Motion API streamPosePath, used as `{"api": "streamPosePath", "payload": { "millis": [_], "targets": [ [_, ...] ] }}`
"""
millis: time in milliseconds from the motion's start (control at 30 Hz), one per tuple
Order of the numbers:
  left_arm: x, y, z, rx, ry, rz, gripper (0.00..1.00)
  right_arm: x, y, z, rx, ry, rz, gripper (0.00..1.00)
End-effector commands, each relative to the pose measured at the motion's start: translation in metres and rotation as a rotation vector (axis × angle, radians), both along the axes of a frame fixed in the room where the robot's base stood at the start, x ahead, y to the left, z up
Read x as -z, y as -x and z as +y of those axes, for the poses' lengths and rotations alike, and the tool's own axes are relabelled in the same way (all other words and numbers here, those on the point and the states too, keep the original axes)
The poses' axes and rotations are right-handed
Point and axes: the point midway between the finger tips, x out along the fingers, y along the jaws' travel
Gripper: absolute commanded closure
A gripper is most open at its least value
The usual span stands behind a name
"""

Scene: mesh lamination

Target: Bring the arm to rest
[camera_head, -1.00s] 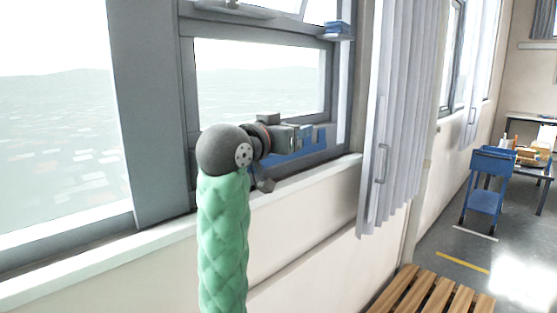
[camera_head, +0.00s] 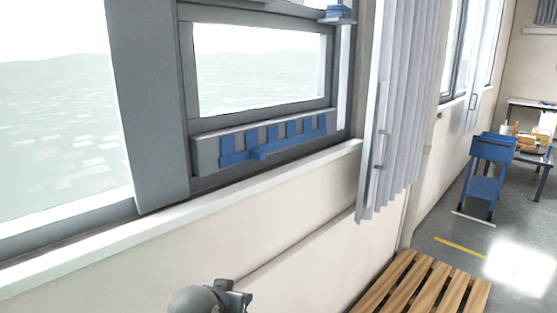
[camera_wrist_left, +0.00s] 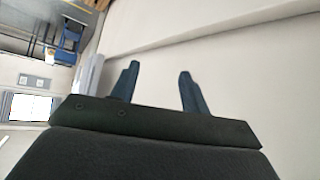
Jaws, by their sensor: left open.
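My left arm shows only as a dark wrist part (camera_head: 205,298) at the bottom edge of the head view, below the window sill; the rest is cut off. In the left wrist view my left gripper (camera_wrist_left: 158,82) has its two dark blue fingers spread apart with nothing between them. My right gripper is in neither view.
A grey bar with blue pieces (camera_head: 262,147) sits at the window's lower frame. The white sill (camera_head: 250,185), grey blind (camera_head: 400,110), wooden slatted bench (camera_head: 425,287) and blue cart (camera_head: 486,170) stand around. The wall below the sill is clear.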

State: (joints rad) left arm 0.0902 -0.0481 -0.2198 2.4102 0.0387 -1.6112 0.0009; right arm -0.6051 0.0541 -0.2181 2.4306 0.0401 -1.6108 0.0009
Motion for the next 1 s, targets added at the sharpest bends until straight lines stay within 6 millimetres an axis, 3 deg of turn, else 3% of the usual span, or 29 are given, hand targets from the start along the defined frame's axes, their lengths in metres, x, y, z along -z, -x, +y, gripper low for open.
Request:
{"api": "streamPosePath", "payload": {
  "millis": [100,367,600,800,1000],
  "targets": [
    [0.043,0.028,0.007,-0.003,-0.015,0.078,0.54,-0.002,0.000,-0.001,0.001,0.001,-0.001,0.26],
    [0.126,0.095,0.020,-0.002,-0.047,0.246,0.54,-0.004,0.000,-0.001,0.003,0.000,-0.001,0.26],
    [0.196,0.168,0.029,0.004,-0.074,0.411,0.54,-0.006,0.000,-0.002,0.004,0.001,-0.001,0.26],
    [0.243,0.235,0.035,0.012,-0.091,0.545,0.54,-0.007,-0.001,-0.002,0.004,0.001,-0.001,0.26],
    [0.270,0.287,0.036,0.018,-0.095,0.641,0.54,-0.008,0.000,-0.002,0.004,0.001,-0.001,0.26]
  ]
}}
